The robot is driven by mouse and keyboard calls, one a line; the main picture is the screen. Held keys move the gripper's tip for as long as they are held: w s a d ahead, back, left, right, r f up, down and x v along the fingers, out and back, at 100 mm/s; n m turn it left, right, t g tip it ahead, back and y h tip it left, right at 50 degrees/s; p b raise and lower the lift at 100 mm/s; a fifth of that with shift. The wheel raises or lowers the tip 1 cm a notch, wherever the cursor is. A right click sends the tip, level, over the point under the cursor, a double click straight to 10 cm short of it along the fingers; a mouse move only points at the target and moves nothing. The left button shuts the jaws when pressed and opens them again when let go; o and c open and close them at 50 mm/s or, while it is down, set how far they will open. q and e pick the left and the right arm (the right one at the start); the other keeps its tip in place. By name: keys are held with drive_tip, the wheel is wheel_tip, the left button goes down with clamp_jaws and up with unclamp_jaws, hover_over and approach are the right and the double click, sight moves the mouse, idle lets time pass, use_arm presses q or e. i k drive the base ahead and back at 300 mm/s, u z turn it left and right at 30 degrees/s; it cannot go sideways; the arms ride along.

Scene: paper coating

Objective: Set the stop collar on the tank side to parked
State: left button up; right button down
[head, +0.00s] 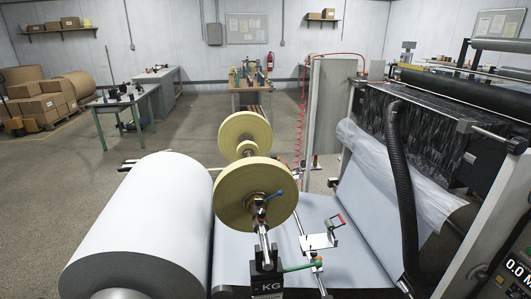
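Neither of my grippers is in view. I cannot tell for certain which part is the stop collar. A thin metal rod (297,219) runs from front to back right of the yellow discs. Near its front end is a small fitting with a green lever (299,267), which points left. Behind it, a white plate (318,241) with a red-handled lever (338,220) sits at the rod. A blue-tipped lever (274,195) is on the metal shaft end in front of the near yellow disc (256,198). No markings for a parked position are readable.
A large white paper roll (140,230) fills the left front. A black block marked KG (266,280) stands at the front centre. A black hose (400,175) hangs by the coating machine at right. Open floor (60,215) lies left of the roll.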

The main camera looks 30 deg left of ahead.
sight(257, 223)
drive_tip(key=z, duration=1.8)
drive_tip(key=k, duration=2.05)
drive_tip(key=u, duration=2.1)
drive_tip(key=i, duration=0.5)
